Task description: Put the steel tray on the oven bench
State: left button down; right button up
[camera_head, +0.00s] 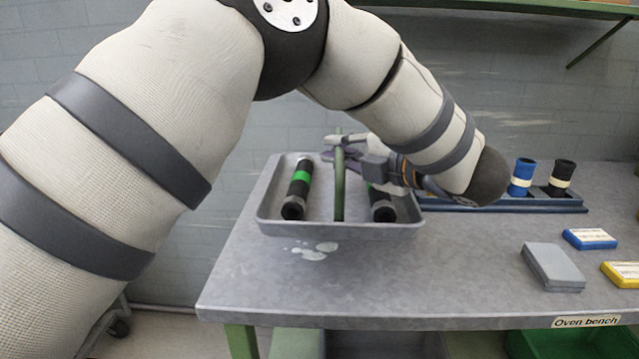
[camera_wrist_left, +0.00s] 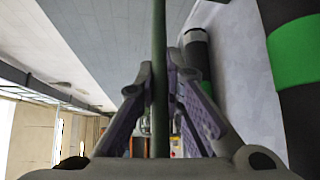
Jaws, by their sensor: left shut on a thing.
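The steel tray (camera_head: 300,229) is at the left end of the oven bench (camera_head: 440,270), over its grey top. I cannot tell whether its underside touches the bench. It looks about level. Two black rollers with green bands lie in it, one on the left (camera_head: 297,190) and one on the right (camera_head: 381,208), partly hidden by my gripper. A green bar handle (camera_head: 339,192) runs across the tray's middle. My left gripper (camera_head: 343,153) is shut on this handle; in the left wrist view the handle (camera_wrist_left: 159,50) stands between its fingers. My right gripper is not in view.
A blue rack (camera_head: 545,203) with blue and black rolls stands at the back right. A grey block (camera_head: 552,267), a blue box (camera_head: 589,239) and a yellow box (camera_head: 624,274) lie on the right. The bench's front middle is clear. A green shelf (camera_head: 540,8) hangs above.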

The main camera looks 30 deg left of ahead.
aim_at(371, 207)
pick_arm(q)
jog(key=a+f, duration=0.2)
jog(key=f, duration=0.1)
jog(key=shift+s+a, duration=0.1)
jog(key=shift+a, duration=0.05)
jog(key=f, duration=0.2)
jog(key=a+f, duration=0.1)
jog(key=f, duration=0.1)
jog(key=shift+a+f, duration=0.2)
jog(key=shift+f, duration=0.15)
jog(key=shift+s, duration=0.1)
jog(key=shift+f, duration=0.15)
jog(key=c, duration=1.7)
grip_release()
jog(key=shift+f, duration=0.1)
jog(key=v, duration=1.2)
jog(key=shift+b, duration=0.4)
